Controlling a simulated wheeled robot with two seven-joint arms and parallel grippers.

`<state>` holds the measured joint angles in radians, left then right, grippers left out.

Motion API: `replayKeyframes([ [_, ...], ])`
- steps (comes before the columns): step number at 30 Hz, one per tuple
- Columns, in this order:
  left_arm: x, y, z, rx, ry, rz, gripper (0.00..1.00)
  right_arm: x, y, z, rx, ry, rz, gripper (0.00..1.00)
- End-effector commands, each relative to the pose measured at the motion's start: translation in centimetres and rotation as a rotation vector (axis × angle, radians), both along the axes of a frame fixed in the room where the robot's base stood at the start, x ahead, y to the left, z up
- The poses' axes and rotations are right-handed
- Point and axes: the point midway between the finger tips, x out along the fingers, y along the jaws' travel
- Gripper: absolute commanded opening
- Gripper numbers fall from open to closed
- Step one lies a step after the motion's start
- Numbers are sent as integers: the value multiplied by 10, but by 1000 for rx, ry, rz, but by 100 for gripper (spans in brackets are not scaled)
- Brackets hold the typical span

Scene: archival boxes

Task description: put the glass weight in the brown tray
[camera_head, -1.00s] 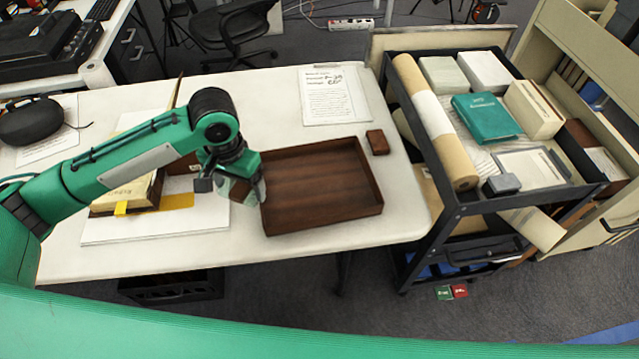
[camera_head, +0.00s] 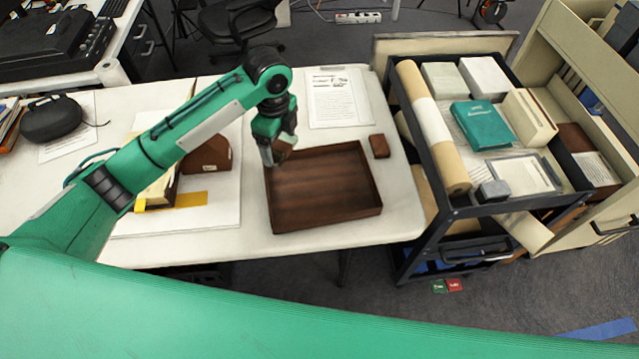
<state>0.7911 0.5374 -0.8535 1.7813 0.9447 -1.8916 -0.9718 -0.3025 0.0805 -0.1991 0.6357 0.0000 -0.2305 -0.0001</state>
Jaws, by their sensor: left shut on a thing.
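The brown tray (camera_head: 325,190) is a shallow, empty wooden tray lying flat on the white table. My left gripper (camera_head: 277,154) is at the tray's far left corner, seemingly a little above it. It is shut on a small, clear-looking thing, the glass weight (camera_head: 284,147), which is partly hidden by the fingers and blends with the brown behind it. My right gripper is out of view.
A small brown block (camera_head: 379,146) stands on the table right of the tray. A clipboard with paper (camera_head: 337,98) lies behind it. A brown box-like thing (camera_head: 207,156) and an open book (camera_head: 158,190) are at left. A loaded cart (camera_head: 470,208) stands at right.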

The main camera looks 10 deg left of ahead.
Motion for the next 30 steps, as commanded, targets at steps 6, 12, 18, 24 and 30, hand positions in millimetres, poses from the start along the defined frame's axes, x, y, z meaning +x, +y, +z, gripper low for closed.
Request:
replayKeyframes([
  [6,4,-3,1,-1,8,-118,52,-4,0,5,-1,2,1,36],
  [12,3,-2,-35,1,13,-127,52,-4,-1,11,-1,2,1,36],
  [18,3,-2,-89,0,12,-126,52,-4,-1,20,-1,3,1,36],
  [24,4,-2,-137,1,10,-126,52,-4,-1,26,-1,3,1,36],
  [30,5,-3,-158,0,7,-127,52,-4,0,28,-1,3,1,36],
])
